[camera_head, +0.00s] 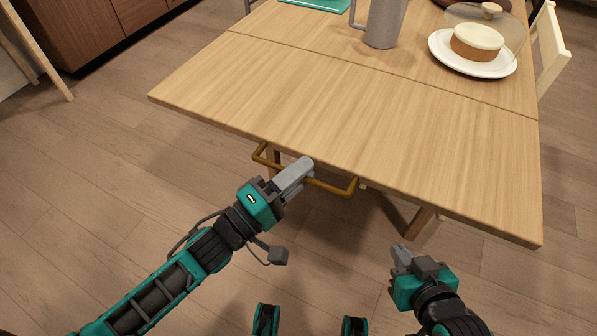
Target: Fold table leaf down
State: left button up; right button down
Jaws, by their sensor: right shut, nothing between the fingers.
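The wooden table leaf (350,115) is the near section of the table and lies level with the rest of the top, with a seam between them. A brass-coloured bar (337,188) shows under the leaf's front edge. My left gripper (305,167) is at this bar, just below the front edge, with its fingers over the bar's middle. I cannot tell whether the fingers close around it. My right gripper (401,252) is shut and empty, below and in front of the leaf, apart from it.
A grey pitcher (384,22) and a white plate (462,61) with a cake (477,42) under a clear cover stand on the fixed part beyond the seam. The leaf is bare. A pale chair (550,48) is at the right. Wood floor is free at the left.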

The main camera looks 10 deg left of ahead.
pick_arm(q)
grip_shut()
jog(key=shift+f, duration=0.1)
pick_arm(e)
jog(key=shift+d, duration=0.1)
